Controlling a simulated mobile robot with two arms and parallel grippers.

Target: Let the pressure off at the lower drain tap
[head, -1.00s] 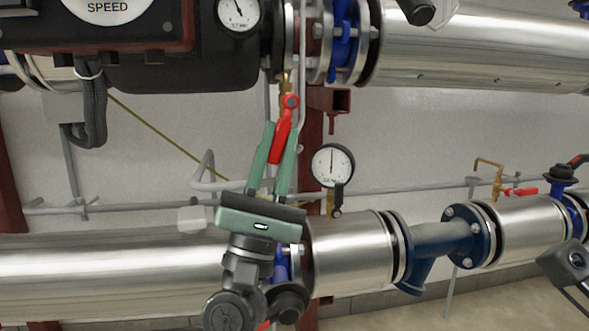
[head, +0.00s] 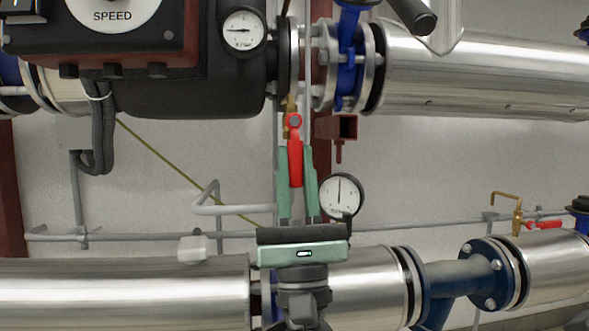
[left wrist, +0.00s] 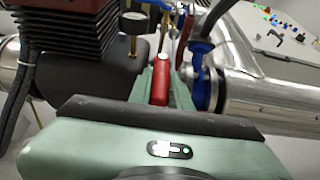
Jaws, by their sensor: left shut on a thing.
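A brass tap (head: 291,104) with a red lever (head: 295,163) sits on the pipework below the black pump body. The lever hangs almost straight down from its pivot. My left gripper (head: 296,170) comes up from below, with its green fingers shut on either side of the red lever. In the left wrist view the red lever (left wrist: 161,88) lies between the fingers. A second brass tap (head: 517,215) with a red lever (head: 545,225) is on the lower line at the right, apart from my gripper. My right gripper is not in view.
The upper pressure gauge (head: 242,30) has its needle pointing left. The lower gauge (head: 340,194) stands close right of my gripper, its needle upright. Silver pipes (head: 120,293) run below, and a brown bracket (head: 341,127) juts out beside the tap.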

